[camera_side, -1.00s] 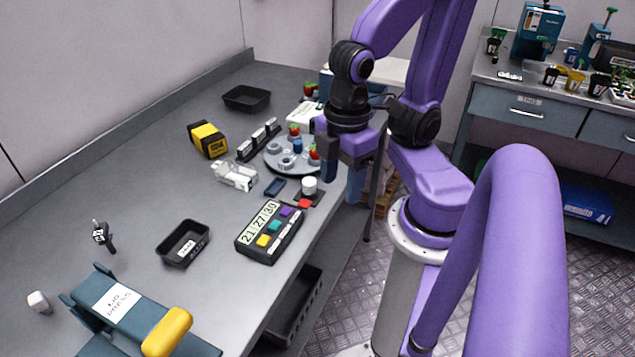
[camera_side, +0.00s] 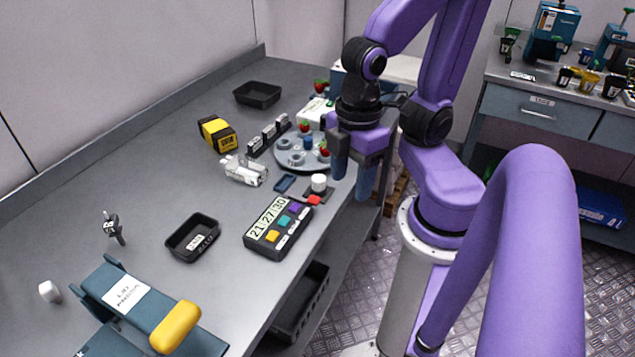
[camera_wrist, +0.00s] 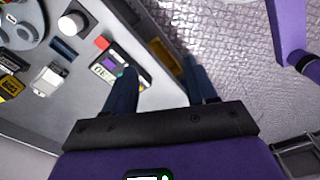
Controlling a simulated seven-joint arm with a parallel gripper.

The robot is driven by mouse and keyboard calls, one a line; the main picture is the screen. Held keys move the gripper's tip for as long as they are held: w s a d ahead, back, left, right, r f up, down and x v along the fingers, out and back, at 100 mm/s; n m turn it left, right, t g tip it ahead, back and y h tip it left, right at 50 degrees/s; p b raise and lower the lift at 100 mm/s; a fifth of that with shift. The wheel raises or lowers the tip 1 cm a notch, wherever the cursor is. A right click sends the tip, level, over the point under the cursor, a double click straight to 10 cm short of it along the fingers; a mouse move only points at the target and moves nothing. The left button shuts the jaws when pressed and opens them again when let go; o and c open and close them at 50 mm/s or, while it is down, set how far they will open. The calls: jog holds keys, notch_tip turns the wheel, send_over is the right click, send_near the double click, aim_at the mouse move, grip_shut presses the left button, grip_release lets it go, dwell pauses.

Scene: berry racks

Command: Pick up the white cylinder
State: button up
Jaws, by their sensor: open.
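In the wrist view the cylinder (camera_wrist: 72,22) is at the upper left, outside the span of the fingers. My gripper (camera_side: 351,186) is open and empty, pointing down to the right of the cylinder at the bench's edge. It does not touch the cylinder. In the wrist view my gripper's fingers (camera_wrist: 159,66) are spread wide, with the floor and part of the bench's edge between them.
A round grey plate (camera_side: 287,165) with berries lies behind the cylinder. A timer box (camera_side: 279,228) with coloured buttons stands in front. A small blue block (camera_side: 285,183) is just left.

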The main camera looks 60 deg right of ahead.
jog(key=shift+o, duration=0.8)
